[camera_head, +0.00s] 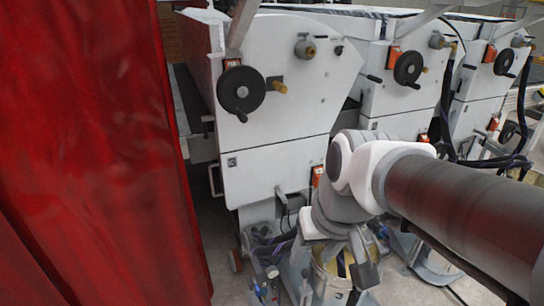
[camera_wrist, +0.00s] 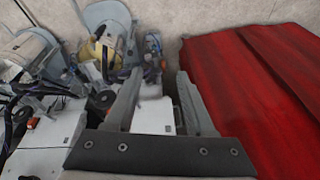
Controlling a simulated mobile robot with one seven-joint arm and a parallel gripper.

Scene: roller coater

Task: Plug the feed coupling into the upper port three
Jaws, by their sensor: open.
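My gripper (camera_head: 334,278) hangs low in front of the nearest white machine, fingers pointing down. In the wrist view my gripper (camera_wrist: 158,74) is open with nothing between its fingers. I cannot pick out the feed coupling for sure. A cluster of small fittings with blue parts (camera_head: 268,285) stands low, left of my gripper; a similar cluster (camera_wrist: 153,55) shows beyond the fingertips in the wrist view. I cannot identify upper port three. The nearest machine (camera_head: 285,130) has a grey round fitting (camera_head: 305,48) and a brass-coloured one (camera_head: 280,88) on its side panel.
A red curtain (camera_head: 95,150) fills the left side, and shows at right in the wrist view (camera_wrist: 265,85). A black handwheel (camera_head: 241,90) sticks out from the nearest machine. A yellowish bucket (camera_head: 330,284) stands below my gripper. Black hoses (camera_head: 447,100) hang between the machines at right.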

